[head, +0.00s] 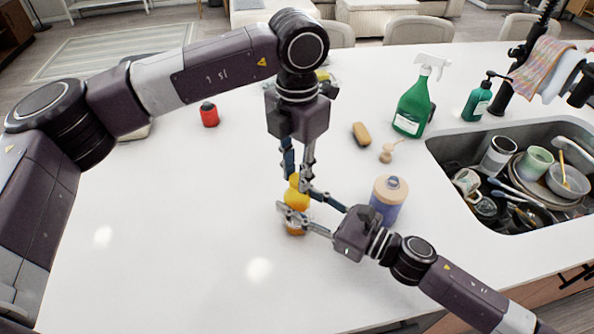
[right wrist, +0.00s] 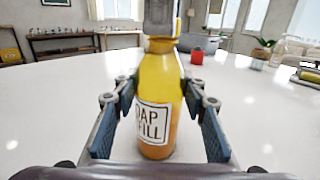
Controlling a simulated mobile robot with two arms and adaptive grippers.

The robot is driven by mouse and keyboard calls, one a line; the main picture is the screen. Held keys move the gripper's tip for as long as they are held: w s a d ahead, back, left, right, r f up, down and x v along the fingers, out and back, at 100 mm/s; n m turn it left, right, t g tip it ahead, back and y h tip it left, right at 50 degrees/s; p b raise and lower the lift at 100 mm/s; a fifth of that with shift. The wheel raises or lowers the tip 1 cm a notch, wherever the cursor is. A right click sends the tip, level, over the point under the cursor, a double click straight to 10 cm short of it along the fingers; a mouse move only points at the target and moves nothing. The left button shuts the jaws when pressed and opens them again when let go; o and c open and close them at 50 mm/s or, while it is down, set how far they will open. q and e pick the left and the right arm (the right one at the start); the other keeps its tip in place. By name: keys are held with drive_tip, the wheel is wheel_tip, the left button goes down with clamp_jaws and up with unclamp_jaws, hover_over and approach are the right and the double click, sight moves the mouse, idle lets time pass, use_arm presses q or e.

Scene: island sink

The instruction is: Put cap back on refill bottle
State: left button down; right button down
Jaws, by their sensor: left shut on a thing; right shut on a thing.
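The yellow refill bottle (head: 297,199) stands upright on the white counter, with an orange lower part. My right gripper (head: 295,208) comes in from the right and is shut on the bottle body, one finger on each side. My left gripper (head: 297,172) points down from above, its fingers closed at the bottle's top. It also shows in the right wrist view (right wrist: 160,18) directly over the neck. The cap is mostly hidden between the left fingers; how it sits on the neck cannot be told.
A blue jar with a wooden lid (head: 388,200) stands close beside my right gripper. A green spray bottle (head: 412,105), a brush (head: 361,133) and a red item (head: 209,115) stand farther back. The sink (head: 437,150) with dishes is right.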

use_arm(q)
drive_tip(key=m, duration=0.9)
drive_tip(key=c, duration=1.6)
unclamp_jaws()
wheel_tip(320, 180, up, 12)
use_arm(e)
drive_tip(key=c, duration=1.1)
unclamp_jaws()
